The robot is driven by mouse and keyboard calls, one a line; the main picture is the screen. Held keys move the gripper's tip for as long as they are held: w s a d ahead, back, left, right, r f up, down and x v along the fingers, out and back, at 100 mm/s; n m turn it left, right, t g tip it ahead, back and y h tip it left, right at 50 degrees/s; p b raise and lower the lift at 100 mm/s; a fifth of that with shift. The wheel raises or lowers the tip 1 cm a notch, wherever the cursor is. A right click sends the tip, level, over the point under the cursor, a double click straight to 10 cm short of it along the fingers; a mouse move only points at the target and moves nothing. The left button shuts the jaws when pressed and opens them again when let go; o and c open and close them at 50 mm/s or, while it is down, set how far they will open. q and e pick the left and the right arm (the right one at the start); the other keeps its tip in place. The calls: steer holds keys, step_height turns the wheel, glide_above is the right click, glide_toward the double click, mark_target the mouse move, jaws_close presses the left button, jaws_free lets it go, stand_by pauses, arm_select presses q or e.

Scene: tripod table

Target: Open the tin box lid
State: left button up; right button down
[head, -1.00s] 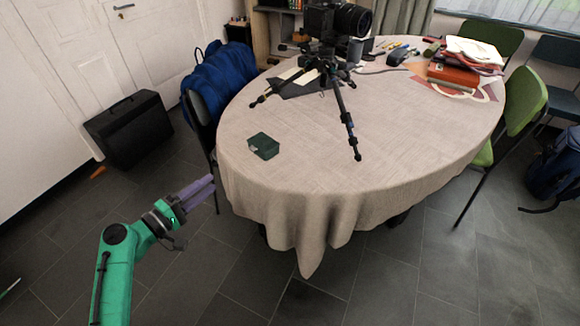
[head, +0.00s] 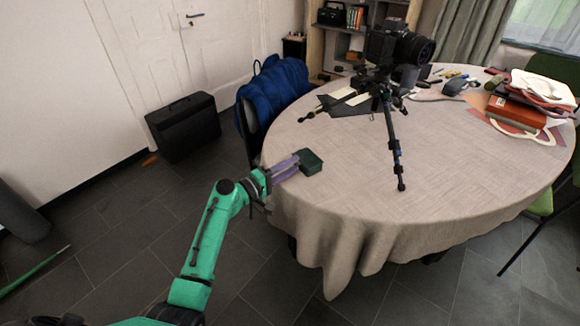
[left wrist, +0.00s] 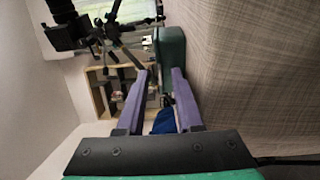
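The dark green tin box (head: 311,162) sits near the left edge of the table, its lid appearing shut. In the left wrist view the box (left wrist: 172,46) is just ahead of the fingers, more in line with the right-hand finger on the table side. My left gripper (head: 297,164) reaches over the table's left edge, its purple fingertips at the near-left side of the box. The left wrist view shows the fingers (left wrist: 160,73) apart with nothing between them; whether one touches the box I cannot tell. My right gripper is not in view.
The oval table (head: 345,215) has a beige cloth. A camera on a tripod (head: 390,115) stands on it behind and right of the box. A chair with a blue jacket (head: 272,92) is at the table's left. The cloth in front and right of the box is clear.

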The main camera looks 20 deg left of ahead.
arm_select(q)
jaws_close()
stand_by(1.3)
